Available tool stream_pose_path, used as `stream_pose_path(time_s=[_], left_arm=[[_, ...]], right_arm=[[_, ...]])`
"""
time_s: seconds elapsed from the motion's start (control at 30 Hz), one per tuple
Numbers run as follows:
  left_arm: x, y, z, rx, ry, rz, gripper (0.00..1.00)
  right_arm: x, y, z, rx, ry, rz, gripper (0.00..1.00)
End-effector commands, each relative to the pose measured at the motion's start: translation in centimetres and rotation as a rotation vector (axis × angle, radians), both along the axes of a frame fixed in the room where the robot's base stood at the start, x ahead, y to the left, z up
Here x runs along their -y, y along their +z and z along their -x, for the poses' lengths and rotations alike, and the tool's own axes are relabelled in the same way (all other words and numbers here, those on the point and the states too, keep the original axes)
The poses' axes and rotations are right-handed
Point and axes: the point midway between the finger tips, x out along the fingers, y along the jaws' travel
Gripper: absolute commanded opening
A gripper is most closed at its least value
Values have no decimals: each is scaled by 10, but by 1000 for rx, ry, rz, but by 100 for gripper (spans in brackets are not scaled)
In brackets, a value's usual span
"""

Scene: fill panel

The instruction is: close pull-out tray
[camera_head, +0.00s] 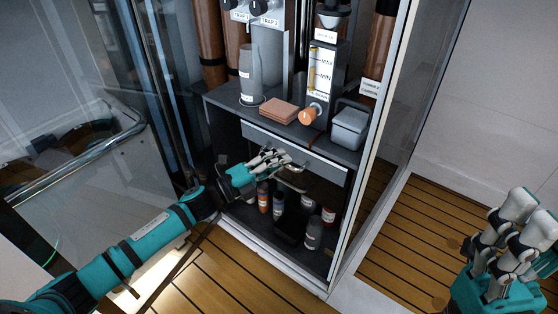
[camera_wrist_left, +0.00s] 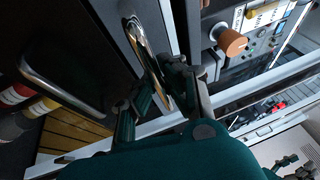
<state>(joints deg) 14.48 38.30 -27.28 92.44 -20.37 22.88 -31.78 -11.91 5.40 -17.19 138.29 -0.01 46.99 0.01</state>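The pull-out tray shows as a wide grey front panel (camera_head: 325,171) under the cabinet's worktop. How far it stands out is hard to tell. My left gripper (camera_head: 283,157) is at the grey front, by a handle there. In the left wrist view its fingers (camera_wrist_left: 162,88) are apart, with the lower end of the chrome bar between or just beyond them; contact is unclear. My right gripper (camera_head: 528,218) is at the far right, fingers apart and empty, away from the cabinet.
Several bottles (camera_head: 313,233) stand on the low shelf below the front. On the worktop are a grey bottle (camera_head: 250,75), brown blocks (camera_head: 279,111) and a grey box (camera_head: 349,127). A glass door (camera_head: 80,110) stands open at left. A second curved handle (camera_wrist_left: 60,92) shows left.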

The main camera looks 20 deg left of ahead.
Motion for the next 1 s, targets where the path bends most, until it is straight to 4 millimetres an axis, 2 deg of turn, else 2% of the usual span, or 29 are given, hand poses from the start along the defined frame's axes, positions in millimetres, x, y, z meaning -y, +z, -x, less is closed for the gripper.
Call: stream_pose_path(time_s=[0.27,0.57,0.83,1.0], left_arm=[[12,-2,-33,0,3,-5,0],[12,-3,-35,-3,4,-8,0],[12,-2,-35,-2,3,-5,34],[12,-2,-35,-1,2,-3,34]], right_arm=[[-1,-3,-2,-6,0,1,40],[1,4,-1,15,-3,-13,40],[1,4,-1,16,-3,-13,40],[1,3,-1,12,-3,-11,40]])
